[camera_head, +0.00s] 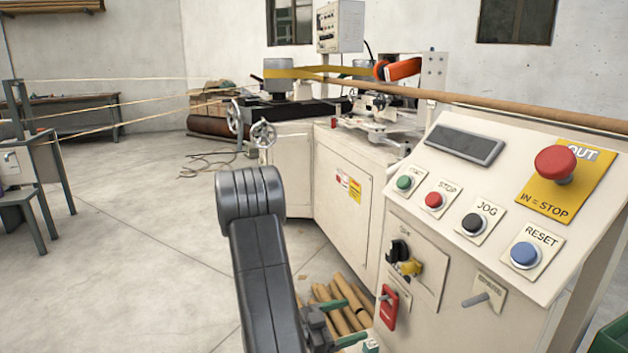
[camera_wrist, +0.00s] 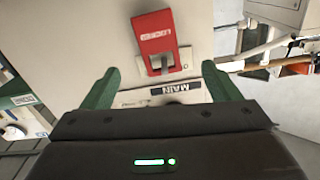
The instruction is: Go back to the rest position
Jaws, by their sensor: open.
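My gripper (camera_head: 350,322) is at the lower middle of the head view, low in front of the cream control cabinet (camera_head: 460,325). Its two green fingers are apart and nothing is between them. In the wrist view my gripper (camera_wrist: 161,72) faces a red main switch handle (camera_wrist: 155,34) above a plate marked MAIN (camera_wrist: 176,88). The red handle (camera_head: 389,307) also shows in the head view, just right of the fingers. I cannot tell whether a finger touches the cabinet.
Above is a sloped panel with an emergency stop (camera_head: 555,163) and several buttons. A black and yellow switch (camera_head: 405,262) is above the red handle. Cardboard tubes (camera_head: 338,300) lie behind my gripper. The floor (camera_head: 130,250) at left is clear.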

